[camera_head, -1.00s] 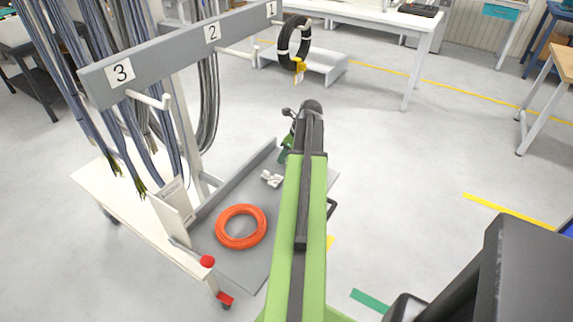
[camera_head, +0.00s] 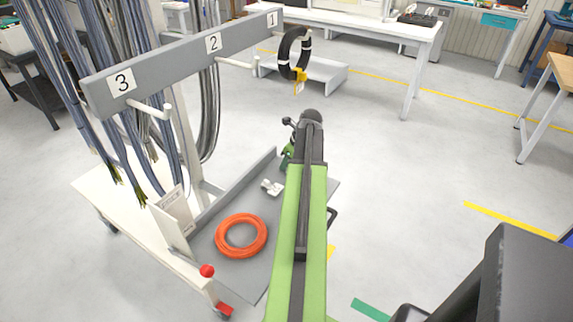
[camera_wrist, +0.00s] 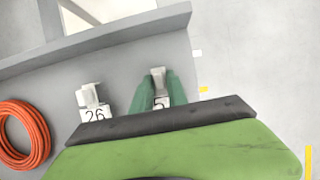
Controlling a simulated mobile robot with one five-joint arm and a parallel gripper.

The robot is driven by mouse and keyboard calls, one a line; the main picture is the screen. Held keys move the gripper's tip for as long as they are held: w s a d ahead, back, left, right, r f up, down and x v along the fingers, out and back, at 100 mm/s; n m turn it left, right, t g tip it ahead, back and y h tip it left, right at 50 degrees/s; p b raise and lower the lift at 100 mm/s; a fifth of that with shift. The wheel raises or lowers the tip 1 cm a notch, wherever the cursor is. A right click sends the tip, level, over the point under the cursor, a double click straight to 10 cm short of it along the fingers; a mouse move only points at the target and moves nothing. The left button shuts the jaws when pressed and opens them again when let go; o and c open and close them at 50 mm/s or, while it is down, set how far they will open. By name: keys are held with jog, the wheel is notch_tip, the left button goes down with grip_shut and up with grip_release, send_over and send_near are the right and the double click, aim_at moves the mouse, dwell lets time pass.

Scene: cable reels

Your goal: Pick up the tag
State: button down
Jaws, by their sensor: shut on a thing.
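My gripper (camera_wrist: 161,80) has two green fingers, shut on a small white tag (camera_wrist: 161,102) in the wrist view. The tag's pale grey upper part shows between the fingertips, and part of a printed number shows below; the fingers and my green arm hide the rest. A second white tag (camera_wrist: 92,103), marked 26, lies to its left on the grey tray (camera_wrist: 125,68). In the head view my gripper (camera_head: 286,160) is over the tray's right side, partly behind my arm. I cannot tell whether the held tag touches the tray.
An orange cable coil (camera_head: 241,235) lies on the tray, left of the tags. The tray has a raised back edge. Above it a grey bar (camera_head: 180,62) numbered 1 to 3 carries pegs; a black coil (camera_head: 293,52) with a yellow tag hangs at the far end.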

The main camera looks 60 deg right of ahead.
notch_tip(320, 180, up, 5)
jog(key=p, duration=0.4)
jog(key=shift+p, duration=0.3)
jog(key=s+d+r+p, duration=0.5)
jog(key=s+d+p, duration=0.1)
jog(key=s, duration=0.3)
jog(key=shift+d+r, duration=0.4)
jog(key=shift+d, duration=0.45)
jog(key=c, duration=2)
grip_release()
grip_shut()
